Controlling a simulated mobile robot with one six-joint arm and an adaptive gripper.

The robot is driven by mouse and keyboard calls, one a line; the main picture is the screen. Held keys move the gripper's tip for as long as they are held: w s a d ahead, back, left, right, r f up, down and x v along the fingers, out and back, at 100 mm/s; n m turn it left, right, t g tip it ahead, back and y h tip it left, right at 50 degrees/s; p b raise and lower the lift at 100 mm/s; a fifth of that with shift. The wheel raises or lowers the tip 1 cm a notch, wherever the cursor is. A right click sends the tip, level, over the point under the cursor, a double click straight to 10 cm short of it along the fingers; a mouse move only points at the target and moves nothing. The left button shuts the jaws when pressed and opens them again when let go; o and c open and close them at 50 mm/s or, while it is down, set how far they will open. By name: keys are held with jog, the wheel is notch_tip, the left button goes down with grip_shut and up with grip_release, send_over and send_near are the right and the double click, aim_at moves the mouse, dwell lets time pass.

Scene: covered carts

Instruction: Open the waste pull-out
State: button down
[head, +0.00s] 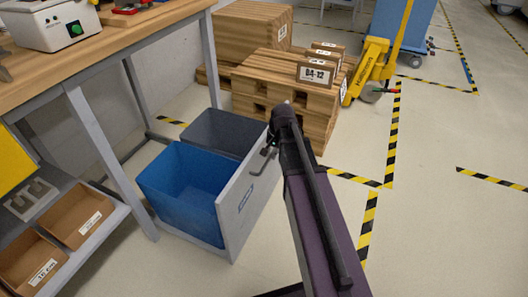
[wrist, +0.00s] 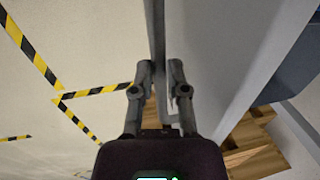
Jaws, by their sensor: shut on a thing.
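The waste pull-out (head: 235,222) stands extended from under the workbench, its grey front panel facing right. My gripper (head: 269,146) is at the handle, partly hidden behind my own arm. In the wrist view, my gripper's two fingers (wrist: 160,72) close around the grey handle (wrist: 159,35), next to the panel (wrist: 205,55).
The workbench (head: 130,38) stands at the left, with cardboard boxes (head: 82,215) on its lower shelf. Wooden pallets and crates (head: 262,90) stand behind the pull-out, with a yellow pallet truck (head: 372,65) beyond. The floor at right is open, marked with striped tape (head: 392,140).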

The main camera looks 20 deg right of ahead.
jog(key=shift+s+d, duration=0.15)
jog(key=shift+d, duration=0.1)
jog(key=shift+s+a, duration=0.1)
jog(key=c, duration=0.6)
grip_release()
jog(key=shift+c, duration=0.2)
jog(key=s+a+r+n+g+h+p, duration=0.1)
jog(key=s+a+r+n+p, duration=0.25)
jog(key=s, duration=0.35)
jog(key=s+a+r+n+h+p, duration=0.1)
jog(key=s+a+r+n+p, duration=0.2)
jog(key=s+r+n+p, duration=0.3)
notch_tip(320, 180, up, 36)
jog(key=m+p, duration=0.1)
jog(key=p, duration=3.5)
jog(key=shift+s+a, duration=0.15)
jog(key=shift+s, duration=0.05)
